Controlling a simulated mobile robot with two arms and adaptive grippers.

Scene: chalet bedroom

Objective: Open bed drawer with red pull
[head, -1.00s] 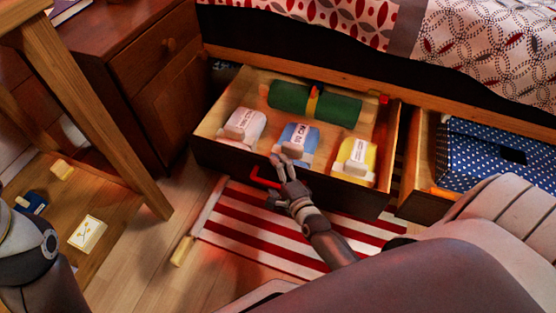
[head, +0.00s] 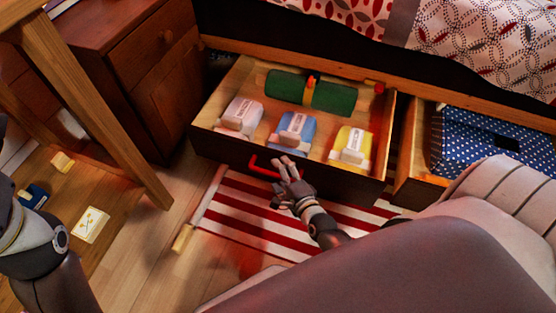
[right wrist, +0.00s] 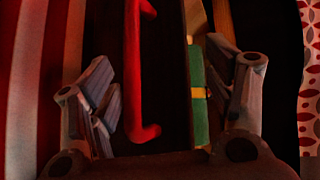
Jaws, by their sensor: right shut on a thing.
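The bed drawer (head: 225,157) with the red pull (head: 262,168) stands pulled out from under the bed. Inside lie a green roll (head: 285,88) with a yellow band and white, blue and yellow labelled packs. My right gripper (head: 287,168) is at the right end of the pull, low in front of the drawer. In the right wrist view, its fingers (right wrist: 165,95) lie on either side of the red pull (right wrist: 132,75), and the gripper is shut on it. The exact contact is hard to see. My left arm shows at the left edge, its gripper out of frame.
A second open drawer (head: 405,165) on the right holds a blue dotted item (head: 475,145). A wooden nightstand (head: 120,75) and a table leg (head: 115,135) stand left. A red-striped rug (head: 255,222) lies below the drawer.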

